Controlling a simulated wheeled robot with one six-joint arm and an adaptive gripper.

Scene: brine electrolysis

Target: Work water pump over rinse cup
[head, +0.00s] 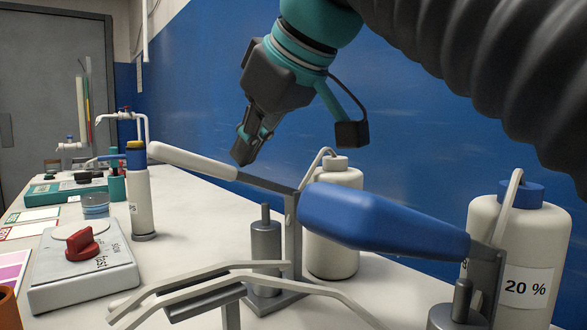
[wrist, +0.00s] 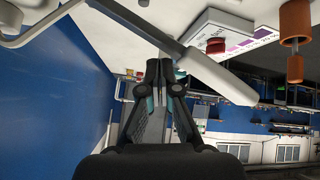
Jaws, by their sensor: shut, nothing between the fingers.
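The pump with the long white handle (head: 193,161) stands on the bench with its grey post in front of a white-capped plain bottle (head: 335,215). I take it for the water pump. Its handle is raised toward the left and also crosses the wrist view (wrist: 222,76). My gripper (head: 243,152) is shut and empty, just above and behind the handle's inner end. In the wrist view the fingertips (wrist: 166,72) show close beside the lever; contact cannot be told. I cannot identify the rinse cup for certain; a small clear cup (head: 95,206) stands at the left.
A second pump with a blue handle (head: 380,220) stands nearer, in front of the blue-capped "20 %" bottle (head: 545,235). Pale spout tubes (head: 215,285) run low across the front. The blue wall (head: 400,130) closes the back.

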